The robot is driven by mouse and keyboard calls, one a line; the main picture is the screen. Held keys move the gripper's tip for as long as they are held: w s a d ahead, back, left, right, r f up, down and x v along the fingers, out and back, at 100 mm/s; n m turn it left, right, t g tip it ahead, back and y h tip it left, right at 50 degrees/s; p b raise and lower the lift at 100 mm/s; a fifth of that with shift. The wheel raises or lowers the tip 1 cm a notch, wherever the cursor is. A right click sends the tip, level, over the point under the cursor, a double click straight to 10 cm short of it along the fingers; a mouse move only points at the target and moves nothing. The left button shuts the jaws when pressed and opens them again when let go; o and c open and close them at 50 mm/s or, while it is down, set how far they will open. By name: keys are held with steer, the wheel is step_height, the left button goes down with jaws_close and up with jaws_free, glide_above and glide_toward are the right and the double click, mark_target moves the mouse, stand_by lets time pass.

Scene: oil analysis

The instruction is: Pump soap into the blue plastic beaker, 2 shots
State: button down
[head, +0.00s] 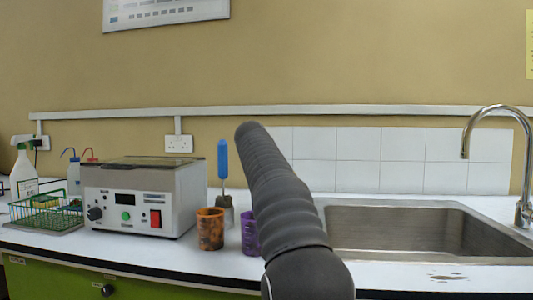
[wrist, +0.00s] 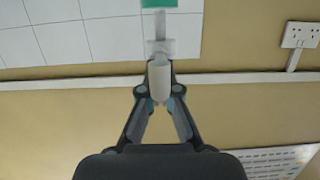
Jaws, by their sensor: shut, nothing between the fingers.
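My gripper (wrist: 162,65) shows in the wrist view, its two dark fingers angled together at the tips. A white pump head and spout (wrist: 159,82) shows in line with the fingertips, overlapping them. Whether they touch cannot be told. A white stem runs from it to a teal part (wrist: 158,3), cut by the top edge, probably the soap bottle. In the head view my dark arm covers the middle, and neither gripper nor soap pump shows. No blue beaker can be made out; an orange beaker (head: 210,230) and a partly covered purple beaker (head: 248,232) stand on the counter.
A white instrument box (head: 145,200) stands left of the beakers, with a green wire basket (head: 45,215) and spray bottle (head: 24,168) further left. A blue-handled tool (head: 222,160) stands upright behind the orange beaker. A steel sink (head: 410,232) and tap (head: 524,212) are at right.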

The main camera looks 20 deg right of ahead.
step_height(320, 180, down, 2)
steer(key=shift+f+b, duration=0.1)
steer(key=shift+b, duration=0.65)
step_height(320, 180, up, 4)
steer(key=p, duration=0.3)
steer(key=shift+r, duration=0.25)
steer(key=b+v, duration=0.3)
steer(key=v, duration=0.7)
